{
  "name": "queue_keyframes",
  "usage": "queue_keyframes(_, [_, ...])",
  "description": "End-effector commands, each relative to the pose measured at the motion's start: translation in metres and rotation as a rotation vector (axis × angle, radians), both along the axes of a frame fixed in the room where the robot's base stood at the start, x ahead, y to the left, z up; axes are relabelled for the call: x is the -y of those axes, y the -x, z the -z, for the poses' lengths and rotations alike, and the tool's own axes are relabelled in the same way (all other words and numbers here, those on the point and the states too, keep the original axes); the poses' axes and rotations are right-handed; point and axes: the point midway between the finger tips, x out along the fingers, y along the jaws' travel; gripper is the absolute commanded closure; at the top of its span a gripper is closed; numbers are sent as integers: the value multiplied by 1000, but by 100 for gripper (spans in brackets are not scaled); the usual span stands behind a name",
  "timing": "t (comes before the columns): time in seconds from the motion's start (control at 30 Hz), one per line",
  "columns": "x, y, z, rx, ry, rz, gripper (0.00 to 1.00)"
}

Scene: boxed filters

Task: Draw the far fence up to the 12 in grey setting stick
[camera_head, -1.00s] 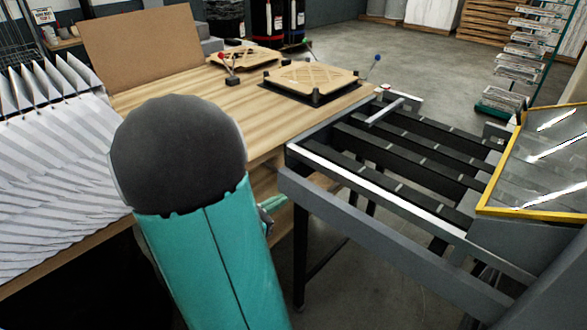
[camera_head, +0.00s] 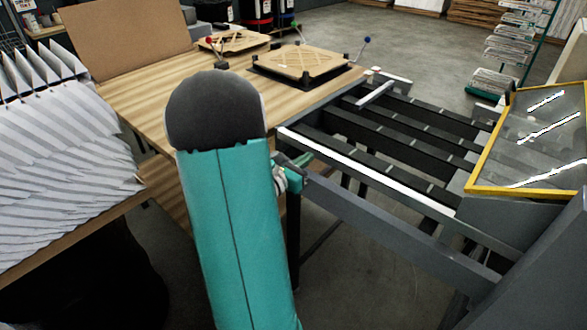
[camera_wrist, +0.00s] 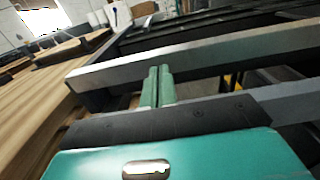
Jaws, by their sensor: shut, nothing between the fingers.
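A light grey bar (camera_head: 376,94), which looks like the setting stick, lies across the black belts at the far left of the conveyor frame. Its size marking cannot be read. A short pale rail (camera_head: 392,79) beyond its far end may be the far fence; I cannot be sure. My gripper (camera_head: 303,160) is at the near left corner of the frame, mostly hidden behind my arm. In the wrist view its two green fingers (camera_wrist: 157,72) are together and empty. They overlap a silver-topped near rail (camera_wrist: 225,50); contact cannot be told.
A wooden table (camera_head: 150,100) adjoins the frame's left end and carries a black-edged filter fixture (camera_head: 303,66). Pleated white filter media (camera_head: 60,180) is at left. A yellow-edged glass panel (camera_head: 535,140) stands at right. Open floor (camera_head: 430,45) lies beyond.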

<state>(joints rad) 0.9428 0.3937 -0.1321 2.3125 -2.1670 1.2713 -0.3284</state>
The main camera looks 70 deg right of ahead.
Motion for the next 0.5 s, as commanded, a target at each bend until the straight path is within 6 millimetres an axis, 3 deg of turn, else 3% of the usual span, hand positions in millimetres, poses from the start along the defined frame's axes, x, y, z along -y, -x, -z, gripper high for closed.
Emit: queue_keyframes(0.5, [11,5,0,0,-1,0,100])
